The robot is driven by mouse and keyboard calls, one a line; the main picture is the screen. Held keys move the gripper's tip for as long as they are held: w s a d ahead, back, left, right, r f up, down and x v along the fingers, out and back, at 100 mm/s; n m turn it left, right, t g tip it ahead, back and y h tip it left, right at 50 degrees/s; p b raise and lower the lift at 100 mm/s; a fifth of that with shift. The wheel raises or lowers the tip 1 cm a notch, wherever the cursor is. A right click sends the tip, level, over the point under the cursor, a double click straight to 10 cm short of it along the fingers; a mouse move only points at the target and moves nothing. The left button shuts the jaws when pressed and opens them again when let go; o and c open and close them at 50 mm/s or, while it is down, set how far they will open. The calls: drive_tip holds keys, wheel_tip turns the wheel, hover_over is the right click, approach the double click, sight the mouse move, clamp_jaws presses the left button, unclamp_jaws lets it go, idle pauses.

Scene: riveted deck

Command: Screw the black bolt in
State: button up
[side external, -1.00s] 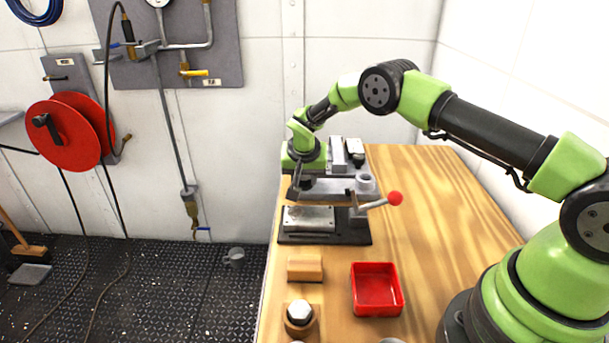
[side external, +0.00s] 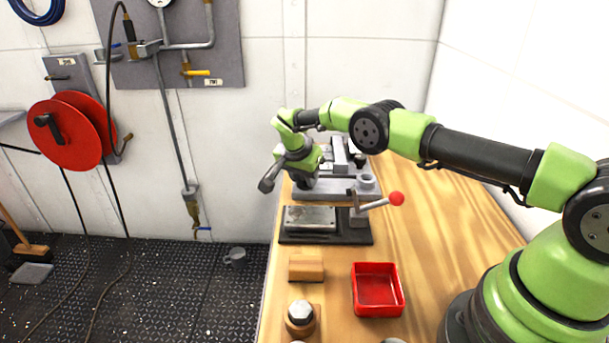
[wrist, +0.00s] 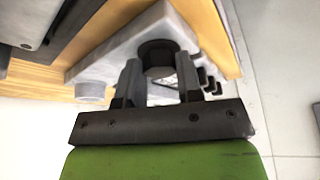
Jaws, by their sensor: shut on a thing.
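My gripper (wrist: 159,72) is shut on the black bolt (wrist: 158,50), whose round dark head shows between the two fingertips in the wrist view. The bolt is at the face of a light grey block (wrist: 110,52); how deep it sits there is hidden. In the side view my gripper (side external: 303,183) is over the left part of the grey block (side external: 335,190) on the bench fixture, and the bolt is hidden by my wrist.
A lever with a red knob (side external: 397,198) sticks out right of the fixture.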

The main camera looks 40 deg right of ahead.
idle(0.3)
drive_tip(key=o, duration=0.9)
drive_tip(key=shift+o, duration=0.2)
drive_tip(key=shift+r, duration=0.1)
drive_tip(key=v, duration=1)
